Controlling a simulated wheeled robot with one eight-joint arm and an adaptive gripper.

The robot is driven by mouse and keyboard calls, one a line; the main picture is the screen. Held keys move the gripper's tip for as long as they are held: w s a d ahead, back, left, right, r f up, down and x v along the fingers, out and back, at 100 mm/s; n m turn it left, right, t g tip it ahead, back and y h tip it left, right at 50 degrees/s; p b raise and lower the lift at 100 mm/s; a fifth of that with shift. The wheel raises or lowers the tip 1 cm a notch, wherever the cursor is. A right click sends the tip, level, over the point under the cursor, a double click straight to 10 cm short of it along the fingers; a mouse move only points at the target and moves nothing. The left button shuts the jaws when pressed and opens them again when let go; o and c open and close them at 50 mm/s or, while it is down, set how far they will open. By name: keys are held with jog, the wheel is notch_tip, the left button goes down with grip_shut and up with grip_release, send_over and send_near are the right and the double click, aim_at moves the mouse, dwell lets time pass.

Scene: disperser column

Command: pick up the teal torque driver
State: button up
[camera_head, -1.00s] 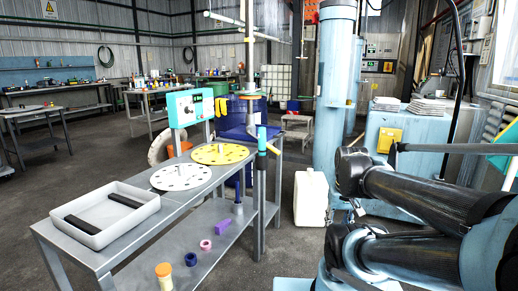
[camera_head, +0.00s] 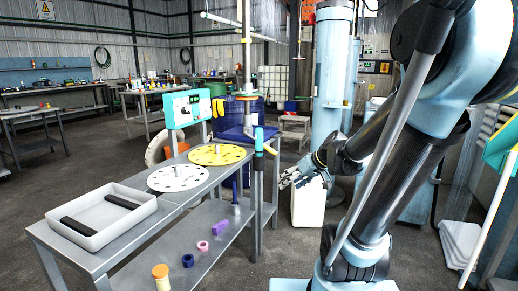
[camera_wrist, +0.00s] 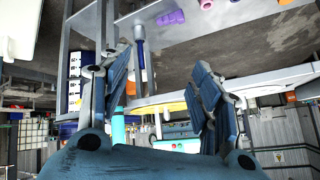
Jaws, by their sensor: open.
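The teal torque driver (camera_head: 259,140) stands upright at the right end of the metal bench, its teal handle above the bench top. In the wrist view, which looks upside down, a teal cylinder (camera_wrist: 118,128) that looks like its handle shows beside the left finger, partly hidden by my gripper. My gripper (camera_head: 286,179) is open and empty, to the right of the driver and lower than its handle in the head view, with its fingers pointing toward the bench. In the wrist view the fingers (camera_wrist: 162,78) are spread wide apart. I see no contact with the driver.
A purple block (camera_head: 219,227) and small rings lie on the lower shelf.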

jog(key=w+a+r+n+t+y, duration=0.1)
jog(key=w+a+r+t+y, duration=0.1)
jog(key=w, duration=0.5)
jog(key=w+a+r+n+t+y, duration=0.1)
jog(key=w+a+r+n+y, duration=0.15)
jog(key=w, duration=0.45)
jog(key=t, duration=0.5)
send_near(262, 139)
jog(key=shift+m+y, duration=0.25)
jog(key=shift+y, duration=0.2)
jog(key=x, duration=1.2)
jog(key=shift+w+f, duration=0.15)
jog(key=c, duration=1.3)
